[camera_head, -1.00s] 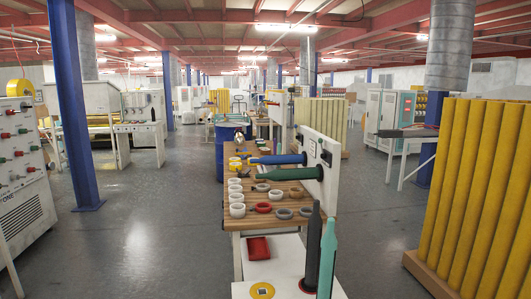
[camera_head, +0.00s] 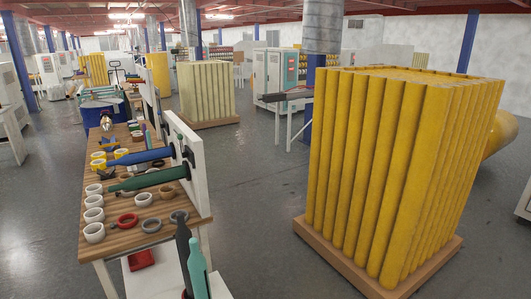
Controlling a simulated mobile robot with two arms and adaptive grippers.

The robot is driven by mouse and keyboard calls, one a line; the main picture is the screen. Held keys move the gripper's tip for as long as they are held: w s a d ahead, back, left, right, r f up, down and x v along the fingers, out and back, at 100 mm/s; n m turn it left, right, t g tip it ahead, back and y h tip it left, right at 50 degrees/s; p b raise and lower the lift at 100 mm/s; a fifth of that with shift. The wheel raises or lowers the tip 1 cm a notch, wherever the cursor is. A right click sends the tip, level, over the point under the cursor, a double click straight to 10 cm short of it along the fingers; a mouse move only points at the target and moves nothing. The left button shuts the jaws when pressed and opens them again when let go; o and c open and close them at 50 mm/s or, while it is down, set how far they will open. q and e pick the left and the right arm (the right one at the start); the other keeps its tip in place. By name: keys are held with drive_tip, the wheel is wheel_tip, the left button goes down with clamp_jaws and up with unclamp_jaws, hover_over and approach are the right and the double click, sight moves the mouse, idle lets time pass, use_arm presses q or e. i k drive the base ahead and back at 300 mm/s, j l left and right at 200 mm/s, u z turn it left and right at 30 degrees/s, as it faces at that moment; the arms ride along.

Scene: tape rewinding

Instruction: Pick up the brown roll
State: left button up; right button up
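On the wooden worktable (camera_head: 117,243) at the left, a small brown roll (camera_head: 166,191) seems to lie just beneath the green bar (camera_head: 148,179), partly hidden by it. A second tan-brown ring (camera_head: 125,177) lies further left by the bar's tip. At this size I cannot tell surely which is the brown roll. Neither of my grippers shows in the head view.
White rolls (camera_head: 93,202), a red roll (camera_head: 127,219) and grey rolls (camera_head: 151,226) share the table. A white panel (camera_head: 192,165) stands at its right edge. Yellow tubes (camera_head: 390,170) stand on a pallet (camera_head: 350,272) at the right. Bare floor (camera_head: 250,190) lies between.

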sight(137, 137)
drive_tip(key=i+l+z, duration=0.2)
drive_tip(key=i+z, duration=0.15)
drive_tip(key=i, duration=0.35)
drive_tip(key=i+z, duration=0.35)
drive_tip(key=i, duration=0.35)
drive_tip(key=i+j+u, duration=0.15)
drive_tip(key=i+u, duration=0.3)
drive_tip(key=i, duration=0.2)
drive_tip(key=i+l+u, duration=0.1)
drive_tip(key=i+u, duration=0.35)
drive_tip(key=i, duration=0.25)
drive_tip(key=i+l+u, duration=0.3)
drive_tip(key=i+u, duration=0.15)
drive_tip(key=i, duration=0.2)
drive_tip(key=i+j+u, duration=0.25)
drive_tip(key=i, duration=0.85)
drive_tip(key=i+l+u, duration=0.3)
drive_tip(key=i, duration=0.8)
drive_tip(key=i+u, duration=0.15)
drive_tip(key=i, duration=0.35)
drive_tip(key=i+l+u, duration=0.2)
drive_tip(key=i, duration=0.3)
drive_tip(key=i+l+u, duration=0.15)
drive_tip(key=i, duration=0.35)
drive_tip(key=i+l+u, duration=0.2)
drive_tip(key=i, duration=0.3)
